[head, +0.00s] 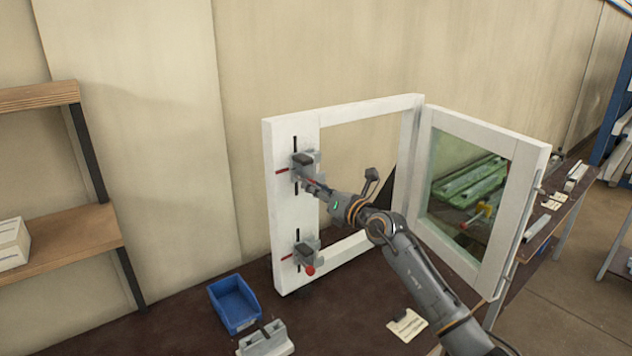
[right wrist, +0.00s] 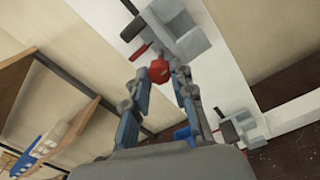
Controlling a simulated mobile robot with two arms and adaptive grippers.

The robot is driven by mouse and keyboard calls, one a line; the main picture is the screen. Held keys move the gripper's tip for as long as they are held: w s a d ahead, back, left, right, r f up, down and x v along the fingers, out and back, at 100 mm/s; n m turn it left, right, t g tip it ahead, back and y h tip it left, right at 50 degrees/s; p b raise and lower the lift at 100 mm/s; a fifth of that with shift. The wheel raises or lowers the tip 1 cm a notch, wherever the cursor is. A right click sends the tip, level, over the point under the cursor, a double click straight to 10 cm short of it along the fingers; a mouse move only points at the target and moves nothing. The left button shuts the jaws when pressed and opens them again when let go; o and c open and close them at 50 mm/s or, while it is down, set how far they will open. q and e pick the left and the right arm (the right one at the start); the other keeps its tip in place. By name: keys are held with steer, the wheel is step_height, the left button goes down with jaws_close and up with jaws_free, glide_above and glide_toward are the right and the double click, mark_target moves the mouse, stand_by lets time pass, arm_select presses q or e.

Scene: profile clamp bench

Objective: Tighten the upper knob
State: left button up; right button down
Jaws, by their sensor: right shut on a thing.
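The upper knob is red and shows in the right wrist view (right wrist: 158,71) between the fingertips of my right gripper (right wrist: 160,76), which is shut on it. The upper clamp (head: 305,164) is a grey block on the left post of the white frame (head: 283,215); it also shows in the right wrist view (right wrist: 180,28). In the head view my right gripper (head: 320,187) reaches this clamp from the right and hides most of the knob. The lower clamp (head: 306,250) sits further down the same post, with its red knob (head: 310,271) free. My left gripper is not in view.
A white-framed glass sash (head: 535,190) stands open on the right of the frame. A blue bin (head: 233,303), a grey block (head: 265,340) and a paper tag (head: 407,325) lie on the dark bench. Wooden shelves (head: 60,230) stand at left.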

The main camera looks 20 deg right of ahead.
steer(key=shift+m+p, duration=1.05)
steer(key=shift+m, duration=1.65)
steer(key=c, duration=1.1)
jaws_free()
steer(key=v, duration=1.2)
steer(key=shift+f, duration=0.2)
